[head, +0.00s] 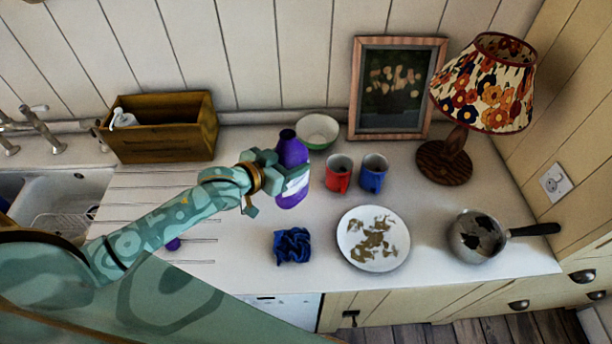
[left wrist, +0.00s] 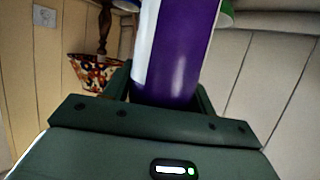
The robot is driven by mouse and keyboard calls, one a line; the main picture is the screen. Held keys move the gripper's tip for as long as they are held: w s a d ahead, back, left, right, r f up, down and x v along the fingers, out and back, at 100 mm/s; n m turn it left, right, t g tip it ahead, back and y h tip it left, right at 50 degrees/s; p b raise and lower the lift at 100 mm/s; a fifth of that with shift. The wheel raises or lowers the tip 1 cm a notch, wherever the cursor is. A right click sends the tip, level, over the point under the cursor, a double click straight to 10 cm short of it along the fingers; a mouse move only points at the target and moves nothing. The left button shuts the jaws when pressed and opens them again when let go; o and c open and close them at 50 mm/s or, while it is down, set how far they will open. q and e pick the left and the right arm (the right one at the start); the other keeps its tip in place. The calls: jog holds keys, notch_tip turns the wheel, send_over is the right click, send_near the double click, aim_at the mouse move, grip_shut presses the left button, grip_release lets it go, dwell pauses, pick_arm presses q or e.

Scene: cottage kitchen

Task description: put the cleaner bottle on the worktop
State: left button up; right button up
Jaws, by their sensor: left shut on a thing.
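The cleaner bottle (head: 291,152) is purple with a pale label and stands upright in the head view, at the middle of the white worktop (head: 240,255). My left gripper (head: 283,176) is shut on its side. In the left wrist view the purple bottle (left wrist: 178,55) fills the space between the fingers of my left gripper (left wrist: 165,95). Whether the bottle's base touches the worktop or hangs just above it, I cannot tell. My right gripper is not in view.
A green-white bowl (head: 317,131), a red mug (head: 339,174) and a blue mug (head: 373,173) stand close right of the bottle. A blue cloth (head: 292,246), a dirty plate (head: 373,239), a saucepan (head: 476,237), a lamp (head: 456,150) and a wooden box (head: 160,128) surround them.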

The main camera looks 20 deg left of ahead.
aim_at(304, 177)
pick_arm(q)
jog(key=w+f, duration=0.1)
jog(key=w+d+f, duration=0.1)
jog(key=f, duration=0.1)
jog(key=d+f, duration=0.1)
jog(key=shift+w+f+b, duration=0.35)
jog(key=shift+w+b, duration=0.05)
jog(key=shift+w+d+f, duration=0.1)
jog(key=shift+f, duration=0.85)
jog(key=shift+w+d+f, duration=0.1)
jog(key=shift+f, duration=0.8)
jog(key=shift+f+b, duration=0.15)
jog(key=shift+b, duration=0.15)
jog(key=o, duration=1.3)
jog(key=shift+c, duration=0.2)
jog(key=p+v, duration=0.1)
jog(key=v, duration=1.1)
